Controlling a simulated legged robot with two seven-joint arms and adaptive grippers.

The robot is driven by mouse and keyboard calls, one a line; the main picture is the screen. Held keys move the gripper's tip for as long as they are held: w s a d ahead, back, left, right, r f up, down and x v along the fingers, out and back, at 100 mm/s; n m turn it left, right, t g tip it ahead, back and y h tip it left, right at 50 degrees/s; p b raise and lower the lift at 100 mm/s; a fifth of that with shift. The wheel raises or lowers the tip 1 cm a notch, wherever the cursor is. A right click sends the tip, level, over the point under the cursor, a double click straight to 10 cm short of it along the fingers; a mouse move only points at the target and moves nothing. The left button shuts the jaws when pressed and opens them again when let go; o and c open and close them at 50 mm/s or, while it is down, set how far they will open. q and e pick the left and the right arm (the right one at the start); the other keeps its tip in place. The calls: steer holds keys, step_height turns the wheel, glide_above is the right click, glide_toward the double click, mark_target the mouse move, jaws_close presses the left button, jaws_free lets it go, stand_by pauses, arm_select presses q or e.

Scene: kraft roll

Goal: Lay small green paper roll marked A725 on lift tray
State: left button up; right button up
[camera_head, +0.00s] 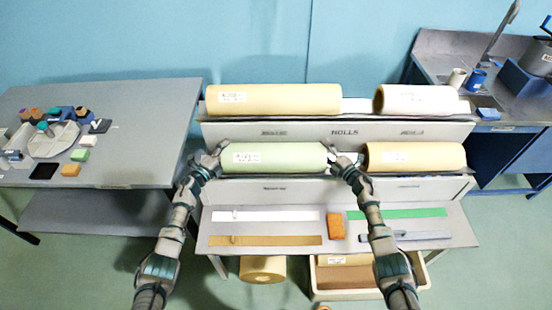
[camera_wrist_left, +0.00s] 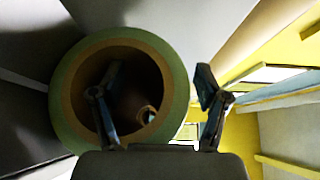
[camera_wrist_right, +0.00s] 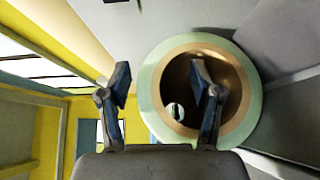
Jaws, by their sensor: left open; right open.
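The green paper roll (camera_head: 285,153) lies level on the lower tier of the rack, with a white label whose print is too small to read surely. My left gripper (camera_head: 216,158) is open at its left end. In the left wrist view one finger overlaps the hollow core of the roll (camera_wrist_left: 68,95) and the other is outside its rim. My right gripper (camera_head: 338,160) is open at the right end. In the right wrist view one finger overlaps the core of the roll (camera_wrist_right: 151,95), the other is outside. I cannot tell whether either touches. I cannot make out a lift tray.
A tan roll (camera_head: 415,156) lies close right of the green one. A long tan roll (camera_head: 290,99) and a cream roll (camera_head: 420,99) lie on the upper tier. Paper strips and an orange block (camera_head: 335,227) lie on the bench in front. A grey table (camera_head: 140,110) stands left.

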arm_select(q)
steer(key=shift+a, duration=0.1)
steer(key=shift+c, duration=1.1)
arm_select(e)
steer(key=shift+a+r, duration=0.1)
steer(key=shift+a, duration=0.15)
steer(key=shift+c, duration=1.2)
arm_select(q)
steer(key=shift+a, duration=0.2)
steer(key=c, duration=0.4)
arm_select(e)
steer(key=shift+a, duration=0.1)
steer(key=c, duration=0.4)
arm_select(q)
steer(key=shift+s, duration=0.1)
steer(key=c, duration=0.4)
arm_select(e)
steer(key=shift+s+a+r, duration=0.1)
steer(key=c, duration=0.4)
arm_select(q)
steer(key=shift+a, duration=0.1)
jaws_close()
arm_select(e)
jaws_close()
arm_select(q)
steer(key=shift+s, duration=0.1)
arm_select(e)
steer(key=shift+s, duration=0.1)
